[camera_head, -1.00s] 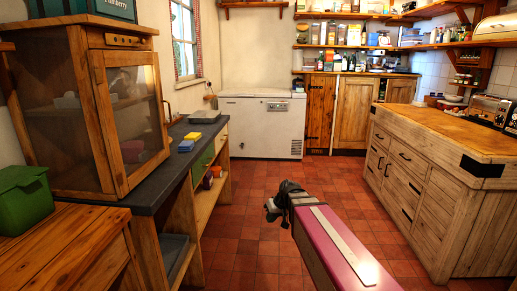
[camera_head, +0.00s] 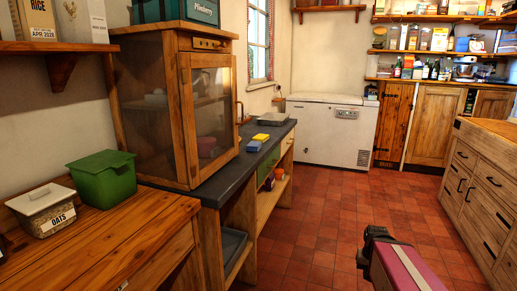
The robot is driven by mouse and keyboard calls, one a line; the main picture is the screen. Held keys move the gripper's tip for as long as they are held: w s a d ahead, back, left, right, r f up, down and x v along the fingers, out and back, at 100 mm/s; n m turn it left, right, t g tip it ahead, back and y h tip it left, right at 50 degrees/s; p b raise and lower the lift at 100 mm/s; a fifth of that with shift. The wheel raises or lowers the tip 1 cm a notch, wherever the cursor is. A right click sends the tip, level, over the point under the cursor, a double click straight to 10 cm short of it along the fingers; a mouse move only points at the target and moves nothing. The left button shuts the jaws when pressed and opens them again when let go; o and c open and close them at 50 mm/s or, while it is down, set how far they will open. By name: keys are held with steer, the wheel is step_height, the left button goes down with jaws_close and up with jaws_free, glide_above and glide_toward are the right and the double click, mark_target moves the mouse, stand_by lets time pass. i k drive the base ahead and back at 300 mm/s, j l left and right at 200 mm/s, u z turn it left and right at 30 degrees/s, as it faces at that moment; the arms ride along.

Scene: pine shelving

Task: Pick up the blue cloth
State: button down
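A small blue item (camera_head: 254,146), which may be the blue cloth, lies on the dark countertop (camera_head: 222,184) just right of the wooden cabinet. It is too small to tell whether it is cloth. A yellow item (camera_head: 261,137) lies just behind it. My gripper (camera_head: 366,248) is at the end of my magenta arm at the lower right, over the tiled floor and well apart from the counter. Its fingers are too small and dark to show whether they are open or shut.
A wooden cabinet (camera_head: 209,120) with a glazed door stands on the counter. A green tub (camera_head: 104,180) and an OATS container (camera_head: 42,209) are on the wooden worktop at left. A white chest freezer (camera_head: 325,130) stands at the back. A wooden island (camera_head: 478,190) is at right. The red floor between is clear.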

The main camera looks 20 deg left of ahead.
mark_target(253, 146)
steer(key=u, duration=1.1)
steer(key=i+l, duration=0.2)
steer(key=l, duration=0.15)
steer(key=i+l, duration=0.25)
